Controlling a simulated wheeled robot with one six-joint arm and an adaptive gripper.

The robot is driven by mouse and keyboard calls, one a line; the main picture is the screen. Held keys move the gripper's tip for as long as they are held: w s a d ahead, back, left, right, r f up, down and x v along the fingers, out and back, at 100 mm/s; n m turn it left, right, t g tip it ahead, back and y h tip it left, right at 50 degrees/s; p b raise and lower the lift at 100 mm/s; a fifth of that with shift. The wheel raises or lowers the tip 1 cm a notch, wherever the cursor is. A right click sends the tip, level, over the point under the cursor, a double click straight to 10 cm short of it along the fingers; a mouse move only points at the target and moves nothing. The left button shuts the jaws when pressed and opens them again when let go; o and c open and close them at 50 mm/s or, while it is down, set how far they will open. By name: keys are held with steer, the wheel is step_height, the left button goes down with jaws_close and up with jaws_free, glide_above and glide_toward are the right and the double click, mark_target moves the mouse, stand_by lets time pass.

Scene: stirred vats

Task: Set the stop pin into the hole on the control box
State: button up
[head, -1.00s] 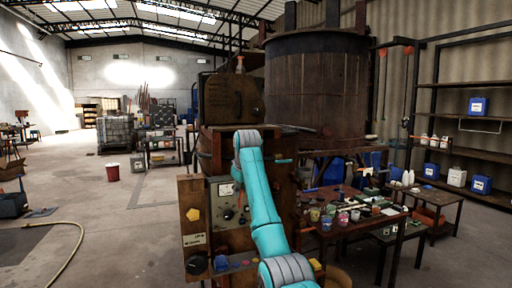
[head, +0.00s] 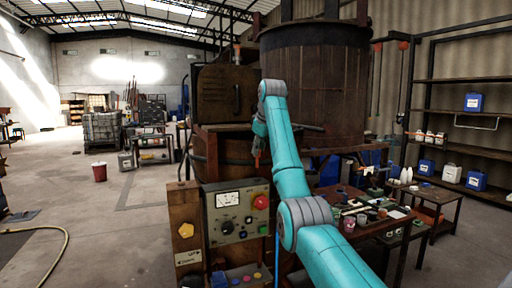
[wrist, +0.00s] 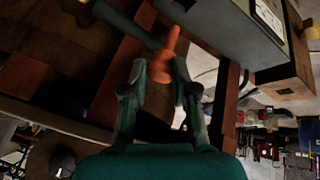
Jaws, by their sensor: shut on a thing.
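The stop pin (wrist: 163,60), orange-red, is held between the two fingers of my gripper (wrist: 161,78) in the wrist view. In the head view a small reddish part of the pin (head: 257,160) shows below the end of my arm, above the control box. The control box (head: 236,228) is a grey-green panel with a white gauge, a dark knob and a red button. Its grey side also shows at the upper right of the wrist view (wrist: 235,27). The pin is apart from the box's face. I cannot make out the hole.
A wooden post with a yellow knob (head: 186,229) stands left of the box. A large wooden vat (head: 315,85) rises behind. A cluttered bench (head: 362,212) stands to the right. The floor at left is open.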

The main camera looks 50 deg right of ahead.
steer(key=shift+f, duration=2.1)
steer(key=shift+f, duration=2.45)
stand_by(0.8)
steer(key=o, duration=1)
step_height(320, 180, up, 10)
steer(key=shift+r, duration=0.1)
stand_by(0.7)
